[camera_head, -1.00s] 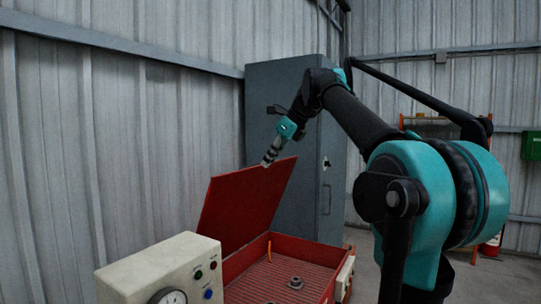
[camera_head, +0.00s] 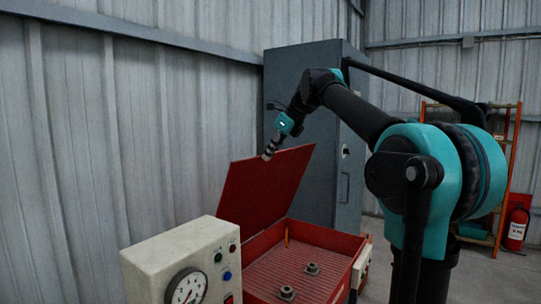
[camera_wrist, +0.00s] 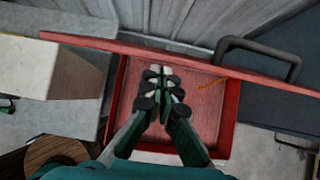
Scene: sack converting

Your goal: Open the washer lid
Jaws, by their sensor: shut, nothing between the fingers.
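The red washer lid (camera_head: 268,187) stands raised and leans back over the rear of the red washer basin (camera_head: 357,247). In the wrist view the lid (camera_wrist: 125,46) shows nearly edge-on as a long red bar, with a dark handle (camera_wrist: 284,56) at its right. My gripper (camera_head: 267,155) is at the upper edge of the lid in the head view; whether it touches cannot be told. In the wrist view my gripper (camera_wrist: 160,73) is shut and empty, its fingertips together near the lid's edge.
Inside the basin are ring-shaped metal parts (camera_head: 287,292) and an orange upright rod (camera_head: 286,238). A beige control box with a gauge (camera_head: 185,260) stands in front left. A grey cabinet (camera_head: 335,120) is behind. An orange rack (camera_head: 508,160) and fire extinguisher (camera_head: 515,228) are at right.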

